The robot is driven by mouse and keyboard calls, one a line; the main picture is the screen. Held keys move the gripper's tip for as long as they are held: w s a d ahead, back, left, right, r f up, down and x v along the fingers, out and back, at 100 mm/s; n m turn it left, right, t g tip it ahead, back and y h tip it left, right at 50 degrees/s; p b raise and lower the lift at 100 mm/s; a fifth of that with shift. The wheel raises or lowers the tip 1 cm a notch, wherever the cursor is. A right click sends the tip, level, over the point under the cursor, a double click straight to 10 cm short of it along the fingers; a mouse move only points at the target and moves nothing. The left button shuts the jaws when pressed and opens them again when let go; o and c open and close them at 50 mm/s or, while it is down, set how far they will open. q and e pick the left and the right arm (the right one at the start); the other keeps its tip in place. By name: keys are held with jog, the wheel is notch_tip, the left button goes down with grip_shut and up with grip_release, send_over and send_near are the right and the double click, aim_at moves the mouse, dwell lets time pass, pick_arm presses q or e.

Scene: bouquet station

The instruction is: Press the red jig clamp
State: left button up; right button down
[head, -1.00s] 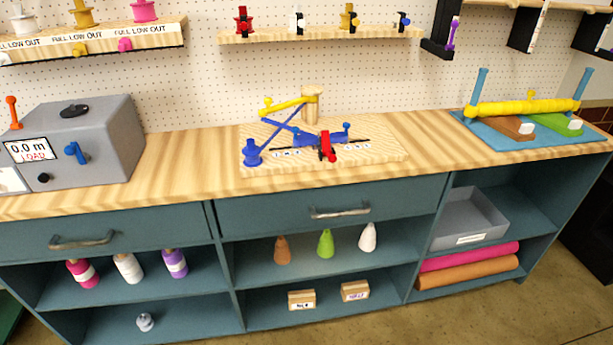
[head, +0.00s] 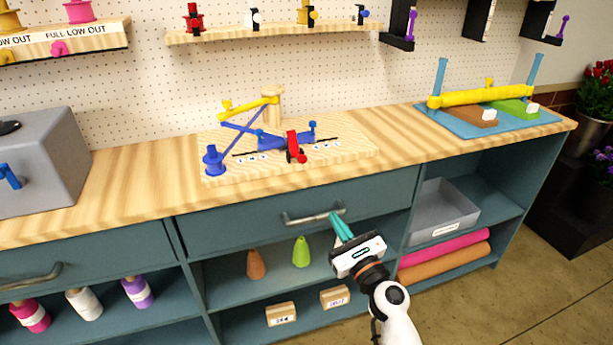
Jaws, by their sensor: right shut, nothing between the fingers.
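The red jig clamp (head: 295,146) stands on the front part of a light wooden jig board (head: 352,157) on the counter. Blue jig arms (head: 268,141) lie beside and behind it, with a yellow lever (head: 247,106) and a wooden post (head: 272,104) at the back. My right gripper (head: 339,226) has teal fingers that are shut and empty. It is in front of the counter, below and to the right of the clamp, near the drawer handle, and apart from the clamp. My left gripper is not in view.
A grey box machine (head: 45,160) stands at the left. A blue stand with a yellow roller (head: 485,95) is at the right. A drawer handle (head: 305,218) sticks out below the counter edge.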

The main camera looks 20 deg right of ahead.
jog(key=r+p+x, duration=0.2)
jog(key=p+x, duration=0.1)
jog(key=x, duration=1)
jog(key=shift+s+r, duration=0.35)
jog(key=shift+s, duration=0.05)
jog(key=shift+a, duration=0.15)
